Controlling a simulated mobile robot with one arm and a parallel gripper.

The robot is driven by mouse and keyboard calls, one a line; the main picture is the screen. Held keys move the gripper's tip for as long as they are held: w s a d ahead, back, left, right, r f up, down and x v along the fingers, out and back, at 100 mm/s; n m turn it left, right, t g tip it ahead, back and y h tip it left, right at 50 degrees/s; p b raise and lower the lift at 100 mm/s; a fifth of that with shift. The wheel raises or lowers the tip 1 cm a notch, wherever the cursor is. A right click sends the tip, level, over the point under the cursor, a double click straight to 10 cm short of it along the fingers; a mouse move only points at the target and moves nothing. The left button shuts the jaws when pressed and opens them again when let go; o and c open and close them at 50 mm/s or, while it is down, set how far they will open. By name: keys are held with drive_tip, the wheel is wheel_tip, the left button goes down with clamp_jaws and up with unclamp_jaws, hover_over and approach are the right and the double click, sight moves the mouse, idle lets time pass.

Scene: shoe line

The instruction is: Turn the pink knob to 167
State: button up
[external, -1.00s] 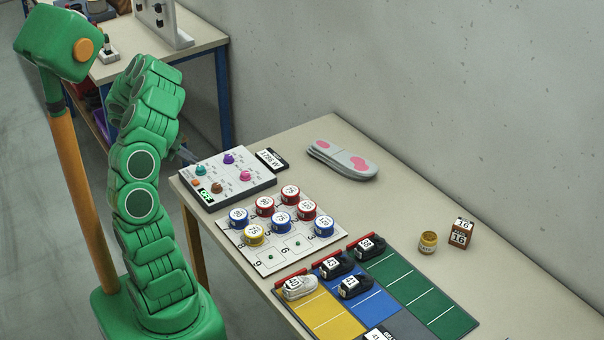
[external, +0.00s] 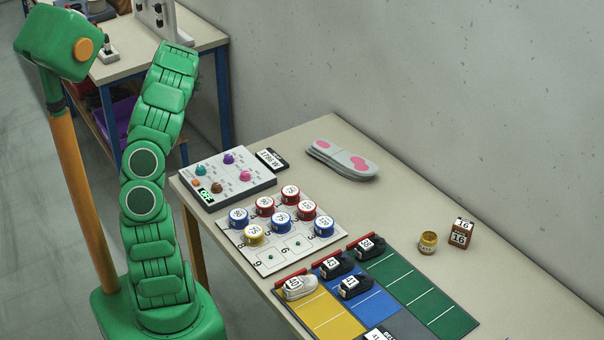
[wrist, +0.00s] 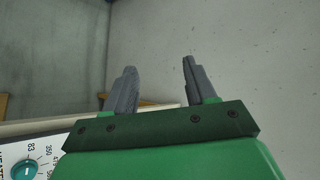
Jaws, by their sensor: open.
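The pink knob (external: 245,175) sits on the right part of the grey control panel (external: 262,185), at the far left end of the table. A purple knob (external: 228,158), a teal knob (external: 200,170) and a brown knob (external: 217,187) share the panel, with a small green display (external: 206,194). The pink knob's setting is too small to read. My gripper (wrist: 155,88) is open and empty in the wrist view, its two grey fingers apart before the wall. The wrist view shows the teal knob (wrist: 27,169) at lower left, but not the pink knob. In the external view my gripper is hidden.
A board (external: 262,262) with several red, blue and yellow numbered tins lies beside the panel. A black label (external: 271,160) and grey insoles (external: 342,160) lie behind. Shoes stand on coloured mats (external: 402,285) at the right. The wall (external: 420,90) runs behind the table.

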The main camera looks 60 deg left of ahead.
drive_tip(key=n, duration=0.1)
drive_tip(key=n+g+h, duration=0.4)
drive_tip(key=g+h, duration=0.4)
hover_over(245, 173)
wheel_tip(245, 173, down, 11)
drive_tip(key=shift+r, duration=0.2)
drive_tip(key=shift+a+f, duration=0.1)
drive_tip(key=shift+f, duration=3.75)
drive_tip(key=shift+c, duration=0.2)
clamp_jaws()
